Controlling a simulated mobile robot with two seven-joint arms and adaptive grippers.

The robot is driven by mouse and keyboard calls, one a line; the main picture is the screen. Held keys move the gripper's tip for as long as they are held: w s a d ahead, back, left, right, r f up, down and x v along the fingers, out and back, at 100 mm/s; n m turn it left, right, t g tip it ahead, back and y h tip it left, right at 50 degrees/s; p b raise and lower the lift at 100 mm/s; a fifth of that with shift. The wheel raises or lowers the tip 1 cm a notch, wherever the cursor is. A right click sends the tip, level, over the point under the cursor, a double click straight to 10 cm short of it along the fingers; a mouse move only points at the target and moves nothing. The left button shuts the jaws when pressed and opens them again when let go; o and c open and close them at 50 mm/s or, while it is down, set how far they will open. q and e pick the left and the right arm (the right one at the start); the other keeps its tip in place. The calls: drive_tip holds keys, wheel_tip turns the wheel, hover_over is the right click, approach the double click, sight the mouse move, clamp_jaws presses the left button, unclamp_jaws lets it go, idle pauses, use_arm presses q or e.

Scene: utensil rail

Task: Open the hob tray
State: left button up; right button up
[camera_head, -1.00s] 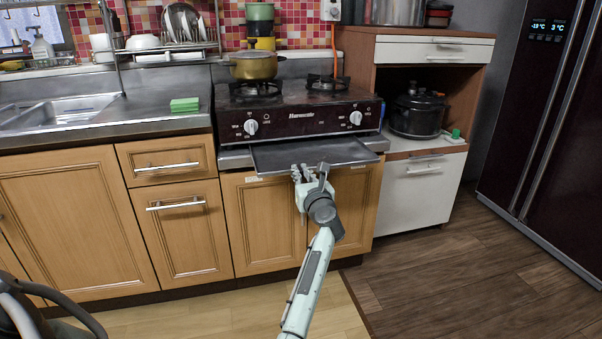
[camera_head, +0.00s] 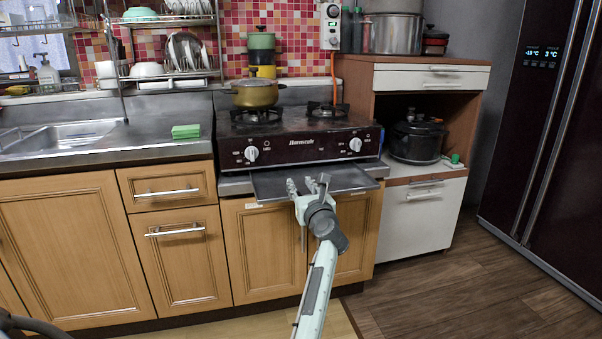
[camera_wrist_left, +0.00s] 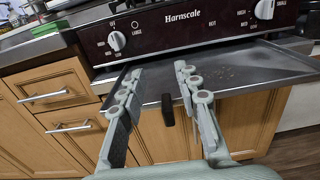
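The hob (camera_head: 300,135) is a dark red-brown two-burner unit with white knobs. Its flat grey tray (camera_head: 350,178) sticks out from beneath the hob's front; it also shows in the left wrist view (camera_wrist_left: 245,75). My left gripper (camera_head: 308,184) is at the tray's front edge, near its middle. In the left wrist view its fingers (camera_wrist_left: 157,85) are spread, with the tray's front edge beyond them. A small black tab (camera_wrist_left: 167,110) at that edge shows between the fingers, with gaps on both sides. My right gripper is out of view.
A yellow pot (camera_head: 256,93) stands on the hob's left burner. Wooden cabinet doors (camera_head: 250,255) lie below the tray. A white cabinet (camera_head: 420,215) stands to the right, a sink (camera_head: 65,137) to the left. The floor in front is free at the right.

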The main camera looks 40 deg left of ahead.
use_arm(q)
wheel_tip(320, 180, up, 6)
drive_tip(key=shift+r, duration=0.1)
idle(0.6)
